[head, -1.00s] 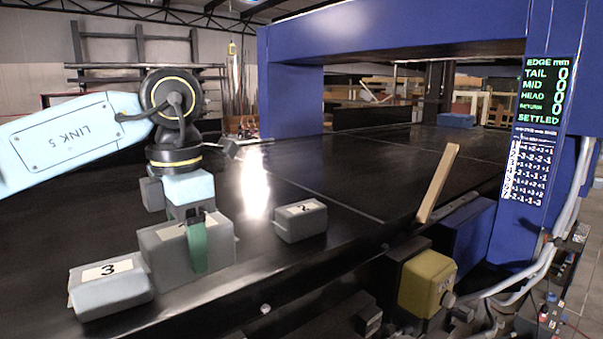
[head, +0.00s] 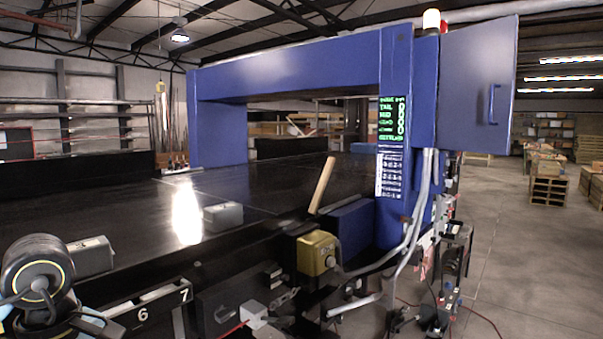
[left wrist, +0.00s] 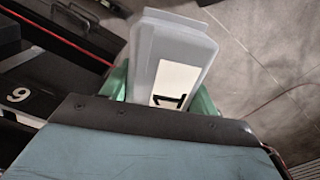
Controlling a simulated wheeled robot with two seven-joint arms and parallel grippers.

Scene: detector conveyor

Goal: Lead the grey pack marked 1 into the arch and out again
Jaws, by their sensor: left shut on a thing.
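The grey pack marked 1 (left wrist: 172,50) is held in my left gripper (left wrist: 160,92), with green fingers on both sides of it. The left wrist view shows its white label with a black 1. The pack is over grey floor, beside the conveyor's side. In the head view my left wrist is at the lower left; the pack and fingers are not visible there. The blue arch (head: 290,78) spans the black conveyor belt (head: 130,215) beyond. My right gripper is not in view.
Two other grey packs lie on the belt, one near left (head: 92,257) and one farther right (head: 222,217). A wooden stick (head: 322,185) leans before the arch. A yellow box (head: 316,254) and cables stand along the belt's side. Open floor lies right.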

